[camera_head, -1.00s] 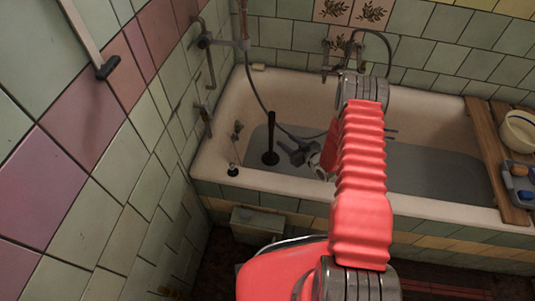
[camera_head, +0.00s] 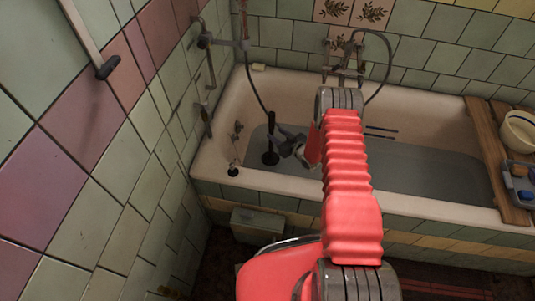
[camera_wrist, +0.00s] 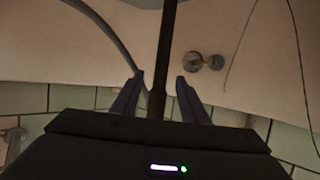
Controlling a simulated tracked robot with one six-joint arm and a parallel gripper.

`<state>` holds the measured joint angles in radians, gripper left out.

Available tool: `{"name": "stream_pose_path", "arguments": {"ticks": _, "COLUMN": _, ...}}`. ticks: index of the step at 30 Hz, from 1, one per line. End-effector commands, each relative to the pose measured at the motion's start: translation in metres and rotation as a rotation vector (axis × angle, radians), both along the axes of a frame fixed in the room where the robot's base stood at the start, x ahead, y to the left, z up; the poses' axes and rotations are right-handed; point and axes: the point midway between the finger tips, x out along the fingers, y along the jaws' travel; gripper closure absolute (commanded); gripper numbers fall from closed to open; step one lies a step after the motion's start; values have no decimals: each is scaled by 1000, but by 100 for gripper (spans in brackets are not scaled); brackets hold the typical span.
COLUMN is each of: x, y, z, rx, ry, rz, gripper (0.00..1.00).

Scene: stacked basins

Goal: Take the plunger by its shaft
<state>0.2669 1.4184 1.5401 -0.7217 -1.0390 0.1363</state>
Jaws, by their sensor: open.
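The plunger (camera_head: 271,133) is dark, with an upright shaft and a wider foot in the water near the left end of the bathtub. My gripper (camera_head: 280,142) is beside the shaft, just right of it in the head view. In the wrist view the plunger's shaft (camera_wrist: 167,35) runs between the two fingers of my gripper (camera_wrist: 159,77). The fingers are open, with a gap visible on each side of the shaft. The shaft's lower part is hidden behind the gripper body in the wrist view.
The bathtub (camera_head: 221,142) holds grey water. A shower hose (camera_head: 256,90) hangs behind the plunger. A round overflow fitting (camera_wrist: 195,62) is on the tub wall. A wooden board (camera_head: 484,140) with a basin (camera_head: 520,132) lies across the right end. Tiled wall stands close on the left.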

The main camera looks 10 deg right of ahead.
Motion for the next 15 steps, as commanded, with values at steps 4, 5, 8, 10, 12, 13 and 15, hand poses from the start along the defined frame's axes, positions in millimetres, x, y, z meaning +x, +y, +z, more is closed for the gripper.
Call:
{"name": "stream_pose_path", "arguments": {"ticks": 4, "x": 1, "y": 1, "z": -1, "rx": 0, "ry": 0, "rz": 0, "gripper": 59}}
{"name": "stream_pose_path", "arguments": {"ticks": 5, "x": 2, "y": 1, "z": -2, "rx": -1, "ry": 0, "rz": 0, "gripper": 59}}
{"name": "stream_pose_path", "arguments": {"ticks": 8, "x": 9, "y": 4, "z": -5, "rx": -2, "ry": -1, "rz": 1, "gripper": 59}}
{"name": "stream_pose_path", "arguments": {"ticks": 10, "x": 14, "y": 7, "z": -9, "rx": -1, "ry": 0, "rz": 0, "gripper": 59}}
{"name": "stream_pose_path", "arguments": {"ticks": 12, "x": 21, "y": 10, "z": -13, "rx": 0, "ry": -1, "rz": 1, "gripper": 59}}
{"name": "stream_pose_path", "arguments": {"ticks": 13, "x": 24, "y": 11, "z": -14, "rx": 0, "ry": -1, "rz": 1, "gripper": 59}}
{"name": "stream_pose_path", "arguments": {"ticks": 15, "x": 30, "y": 14, "z": -18, "rx": -1, "ry": -2, "rz": 1, "gripper": 59}}
